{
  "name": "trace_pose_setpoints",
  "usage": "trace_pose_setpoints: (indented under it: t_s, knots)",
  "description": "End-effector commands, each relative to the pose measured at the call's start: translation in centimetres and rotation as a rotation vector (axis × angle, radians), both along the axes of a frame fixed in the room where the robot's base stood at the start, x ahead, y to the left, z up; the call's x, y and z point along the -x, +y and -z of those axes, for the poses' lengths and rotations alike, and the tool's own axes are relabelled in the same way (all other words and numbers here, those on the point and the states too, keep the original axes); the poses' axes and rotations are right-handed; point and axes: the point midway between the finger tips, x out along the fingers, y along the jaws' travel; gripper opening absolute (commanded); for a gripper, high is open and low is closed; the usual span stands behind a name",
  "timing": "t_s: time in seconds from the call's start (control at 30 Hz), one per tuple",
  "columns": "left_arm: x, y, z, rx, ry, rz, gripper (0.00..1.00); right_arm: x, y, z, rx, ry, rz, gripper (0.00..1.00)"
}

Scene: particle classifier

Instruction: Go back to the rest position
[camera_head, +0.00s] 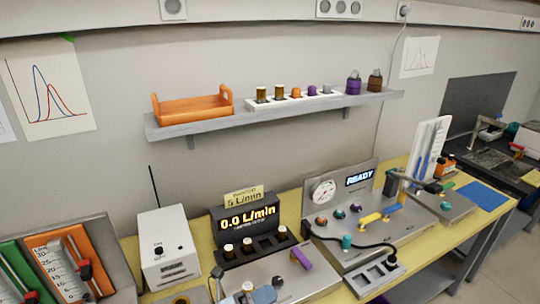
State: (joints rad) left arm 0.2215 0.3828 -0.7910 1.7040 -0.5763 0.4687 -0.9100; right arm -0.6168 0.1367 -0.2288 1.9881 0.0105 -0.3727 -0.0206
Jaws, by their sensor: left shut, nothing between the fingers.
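My left gripper (262,295) seems to be the small blue-grey form at the bottom edge, only partly in view, with no object seen held in it. It is low in front of the silver panel below the flow display (248,217), which reads 0.0 L/min. I cannot tell whether it touches the panel. My right gripper does not show. The classifier unit (345,178) at the centre right shows READY, with a gauge and several coloured knobs and levers.
A white box (167,247) with a thin antenna stands left of the display. Green and orange flowmeter panels (72,262) fill the lower left. A wall shelf (180,128) holds an orange tray (192,106) and several vials. A blue mat (482,196) lies at the right of the yellow bench.

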Motion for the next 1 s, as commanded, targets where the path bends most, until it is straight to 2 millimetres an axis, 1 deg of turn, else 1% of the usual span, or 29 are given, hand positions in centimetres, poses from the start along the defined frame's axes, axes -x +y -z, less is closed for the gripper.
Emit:
trace_pose_setpoints:
  t_s: [0.03, 0.17, 0.2, 0.27, 0.3, 0.37, 0.4, 0.47, 0.5, 0.6, 0.7, 0.73, 0.83, 1.0]
  knots:
    - [0.6, 0.8, 0.7, 0.082, 0.163, -0.065, 0.00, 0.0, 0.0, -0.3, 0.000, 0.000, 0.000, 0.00]
    - [1.5, 3.9, 3.2, 0.297, 0.577, -0.231, 0.00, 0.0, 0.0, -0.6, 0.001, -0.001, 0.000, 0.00]
    - [2.1, 5.1, 4.3, 0.368, 0.703, -0.281, 0.00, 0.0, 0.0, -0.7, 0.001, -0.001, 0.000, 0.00]
    - [3.2, 7.1, 6.1, 0.475, 0.888, -0.359, 0.00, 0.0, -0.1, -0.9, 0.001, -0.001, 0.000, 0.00]
    - [4.1, 8.4, 7.4, 0.550, 1.010, -0.412, 0.00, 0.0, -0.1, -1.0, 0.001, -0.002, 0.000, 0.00]
    - [5.9, 10.5, 9.4, 0.665, 1.187, -0.492, 0.00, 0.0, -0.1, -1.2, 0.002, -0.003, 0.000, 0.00]
    - [7.3, 11.8, 10.8, 0.738, 1.296, -0.545, 0.00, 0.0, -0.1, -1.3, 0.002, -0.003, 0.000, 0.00]
    - [9.4, 13.7, 12.6, 0.847, 1.442, -0.621, 0.00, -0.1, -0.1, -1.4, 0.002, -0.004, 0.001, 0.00]
    - [10.8, 14.8, 13.7, 0.912, 1.527, -0.669, 0.00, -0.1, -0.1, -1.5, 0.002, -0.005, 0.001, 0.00]
    - [14.0, 17.0, 15.8, 1.050, 1.690, -0.766, 0.00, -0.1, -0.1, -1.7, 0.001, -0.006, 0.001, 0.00]
    - [16.2, 18.3, 16.9, 1.141, 1.785, -0.828, 0.00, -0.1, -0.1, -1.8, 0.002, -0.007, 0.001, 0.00]
    - [16.6, 18.5, 17.2, 1.156, 1.803, -0.841, 0.00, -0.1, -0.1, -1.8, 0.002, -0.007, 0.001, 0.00]
    - [17.3, 19.0, 17.5, 1.185, 1.831, -0.861, 0.00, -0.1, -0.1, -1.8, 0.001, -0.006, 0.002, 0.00]
    - [17.3, 19.0, 17.6, 1.185, 1.831, -0.860, 0.00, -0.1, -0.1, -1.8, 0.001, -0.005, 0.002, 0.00]
